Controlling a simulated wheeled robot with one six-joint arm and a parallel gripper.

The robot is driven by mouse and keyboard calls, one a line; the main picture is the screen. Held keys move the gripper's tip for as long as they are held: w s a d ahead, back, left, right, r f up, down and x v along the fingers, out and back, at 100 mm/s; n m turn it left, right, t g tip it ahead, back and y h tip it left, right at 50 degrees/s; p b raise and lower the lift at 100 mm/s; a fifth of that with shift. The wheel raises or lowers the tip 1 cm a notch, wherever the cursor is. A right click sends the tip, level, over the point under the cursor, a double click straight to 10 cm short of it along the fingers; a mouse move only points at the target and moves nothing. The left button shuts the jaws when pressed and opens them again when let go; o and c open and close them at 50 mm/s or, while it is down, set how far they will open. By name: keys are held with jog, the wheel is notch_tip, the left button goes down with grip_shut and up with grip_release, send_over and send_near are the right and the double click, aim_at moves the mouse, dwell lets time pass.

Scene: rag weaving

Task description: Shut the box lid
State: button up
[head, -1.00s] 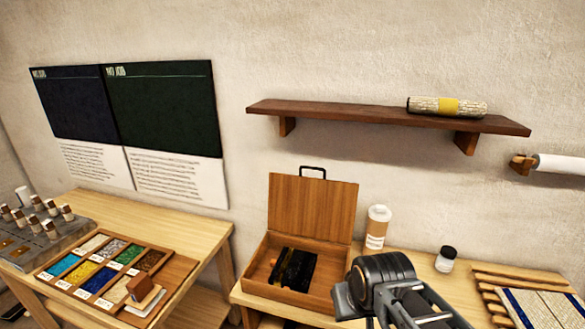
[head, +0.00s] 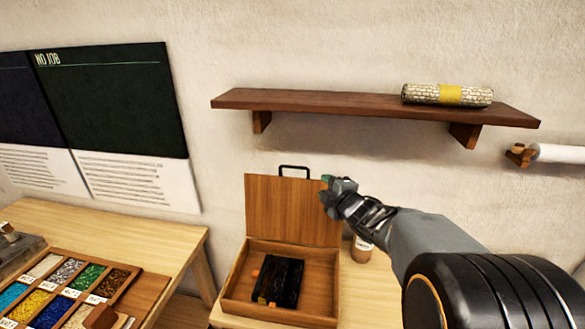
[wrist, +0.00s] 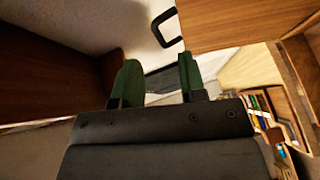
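The wooden box (head: 228,287) stands on the light wooden table with its lid (head: 280,208) open and roughly upright. A black handle (head: 294,168) sticks up from the lid's top edge. It also shows in the wrist view (wrist: 170,28), ahead of the fingers, beside the lid (wrist: 235,18). My gripper (head: 327,184) is at the lid's upper right corner in the head view. Whether it touches the lid I cannot tell. Its two green-padded fingers (wrist: 157,78) are apart with nothing visible between them.
Inside the box lies a black object (head: 279,282). A cup (head: 361,250) stands right of the box, partly behind my arm. A wall shelf (head: 350,106) bearing a patterned roll (head: 447,95) is above. A sample tray (head: 140,290) lies on the left table.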

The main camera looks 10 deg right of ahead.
aim_at(294, 168)
jog(key=w+a+n+y+p, duration=0.1)
jog(key=w+a, duration=0.1)
jog(key=w, duration=0.2)
jog(key=w+a+n+y+p, duration=0.2)
jog(key=w, duration=0.3)
jog(key=w+a+n+y+p, duration=0.1)
jog(key=w+a+n, duration=0.1)
jog(key=w, duration=0.2)
jog(key=shift+w+a+f, duration=0.15)
jog(key=shift+a+f, duration=0.1)
jog(key=shift+a, duration=0.1)
jog(key=shift+c, duration=0.5)
grip_shut()
